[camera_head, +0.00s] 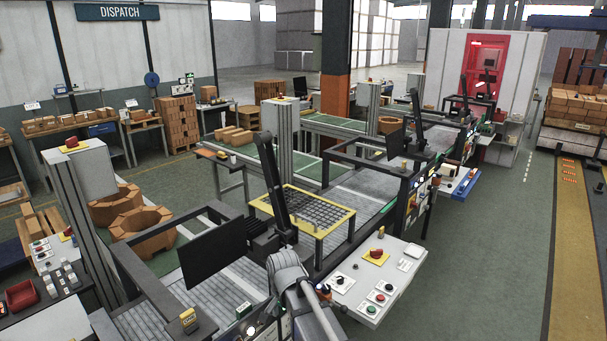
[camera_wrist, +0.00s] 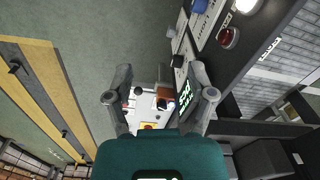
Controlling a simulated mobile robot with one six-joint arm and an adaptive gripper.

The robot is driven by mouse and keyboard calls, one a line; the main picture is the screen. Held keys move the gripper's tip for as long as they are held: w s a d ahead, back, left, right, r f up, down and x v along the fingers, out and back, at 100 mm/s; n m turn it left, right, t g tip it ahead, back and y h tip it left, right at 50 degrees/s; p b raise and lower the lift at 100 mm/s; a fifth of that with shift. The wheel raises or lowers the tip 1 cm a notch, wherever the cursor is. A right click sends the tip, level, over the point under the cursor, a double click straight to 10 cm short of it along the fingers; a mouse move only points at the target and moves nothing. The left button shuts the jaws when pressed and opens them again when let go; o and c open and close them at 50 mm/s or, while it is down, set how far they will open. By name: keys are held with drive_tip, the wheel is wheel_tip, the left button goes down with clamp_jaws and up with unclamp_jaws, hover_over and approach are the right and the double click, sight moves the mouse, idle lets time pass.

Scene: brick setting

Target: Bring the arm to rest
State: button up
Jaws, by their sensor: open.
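In the wrist view my gripper (camera_wrist: 160,88) is open, with its two grey fingers spread apart and nothing held between them. Beyond the fingers, lower down, is a white control panel with small buttons and a yellow patch. In the head view my grey arm reaches in from the bottom edge, beside the white control panel (camera_head: 376,276) with its red, green and black buttons. I cannot make out the gripper there.
A yellow-edged grid table (camera_head: 322,232) and a dark monitor (camera_head: 212,250) stand close to my arm. A dark post (camera_head: 275,185) rises just behind it. Free green floor (camera_head: 490,250) lies to the right, with a yellow strip (camera_head: 580,250) beyond.

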drive_tip(key=s+d+n, duration=0.3)
drive_tip(key=d, duration=0.8)
drive_tip(key=s+d+n, duration=0.2)
drive_tip(key=s+d, duration=0.1)
drive_tip(key=d, duration=0.8)
wheel_tip(320, 180, down, 10)
drive_tip(key=s+b, duration=0.2)
drive_tip(key=b, duration=0.8)
drive_tip(key=shift+s, duration=0.2)
